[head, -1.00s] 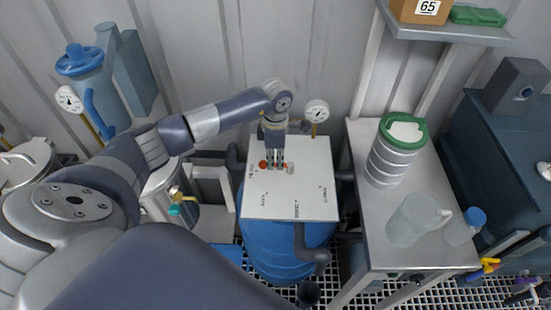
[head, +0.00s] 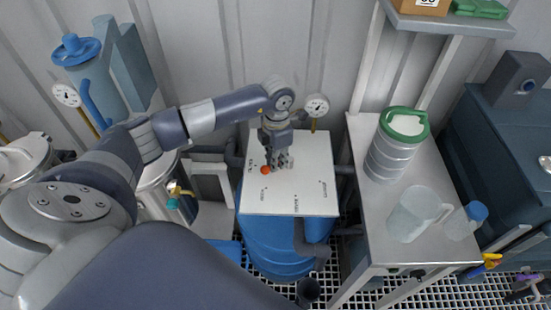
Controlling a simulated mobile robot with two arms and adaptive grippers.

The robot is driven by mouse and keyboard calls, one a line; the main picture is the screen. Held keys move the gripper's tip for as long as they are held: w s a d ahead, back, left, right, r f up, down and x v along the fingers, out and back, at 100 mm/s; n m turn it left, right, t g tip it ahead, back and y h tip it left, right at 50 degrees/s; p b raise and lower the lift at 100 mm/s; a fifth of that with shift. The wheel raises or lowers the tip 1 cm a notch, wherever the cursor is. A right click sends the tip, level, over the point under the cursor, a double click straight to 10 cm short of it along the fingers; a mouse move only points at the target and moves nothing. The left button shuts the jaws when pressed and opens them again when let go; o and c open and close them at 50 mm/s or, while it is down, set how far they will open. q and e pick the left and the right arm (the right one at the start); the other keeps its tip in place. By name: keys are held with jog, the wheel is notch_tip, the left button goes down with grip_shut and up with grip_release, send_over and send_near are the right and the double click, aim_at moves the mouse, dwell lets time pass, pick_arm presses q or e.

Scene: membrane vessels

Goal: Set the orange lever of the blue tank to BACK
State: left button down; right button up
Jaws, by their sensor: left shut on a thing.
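The blue tank (head: 268,250) stands in the middle of the head view, with a white square panel (head: 300,205) on top. Small dark labels are printed around the panel, too small to read surely. The orange lever (head: 265,170) shows as a round orange end near the panel's left part, just left of my fingers. My left gripper (head: 279,164) reaches down onto the panel and is shut on the lever; its fingers hide most of the lever. My right gripper is not in view.
A round gauge (head: 316,106) stands behind the panel. A metal table (head: 360,220) to the right carries a green-lidded vessel (head: 388,150) and a clear jug (head: 413,215). A steel vessel with a teal-handled valve (head: 178,201) is to the left. The panel's front half is clear.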

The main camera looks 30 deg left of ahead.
pick_arm(q)
jog(key=shift+s+d+n+b, duration=0.15)
jog(key=shift+d+n, duration=0.25)
jog(key=shift+n, duration=0.6)
jog(key=shift+s+d+n+b, duration=0.15)
jog(key=shift+d+n, duration=0.2)
jog(key=shift+n, duration=0.65)
jog(key=shift+w+r, duration=0.1)
jog(key=c, duration=1.6)
grip_release()
notch_tip(320, 180, up, 12)
